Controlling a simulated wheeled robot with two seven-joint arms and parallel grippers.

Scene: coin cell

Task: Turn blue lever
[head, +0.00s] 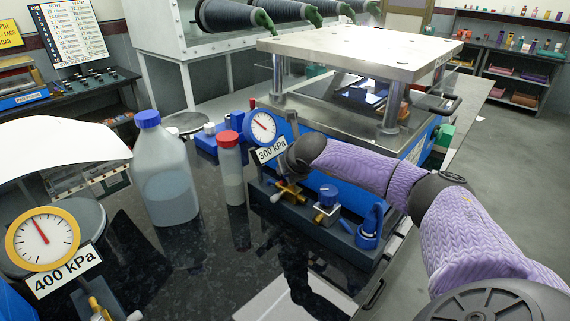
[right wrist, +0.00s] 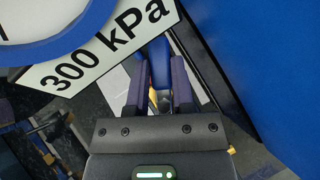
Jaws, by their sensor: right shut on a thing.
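A blue lever (right wrist: 160,62) stands between the two purple fingers of my right gripper (right wrist: 160,82) in the right wrist view. The gripper is shut on it, just beside the 300 kPa label (right wrist: 98,48). In the head view my right arm reaches in from the right to the 300 kPa gauge (head: 262,126). Its fingers and the held lever cannot be made out there. A brass valve (head: 289,190) sits below the arm's end. My left gripper is not in view.
A blue-topped regulator (head: 327,200) and a blue fitting (head: 369,228) stand right of the brass valve. A red-capped bottle (head: 230,165) and a larger blue-capped bottle (head: 166,180) stand to the left. A 400 kPa gauge (head: 43,239) is at lower left. A metal press (head: 360,50) stands behind.

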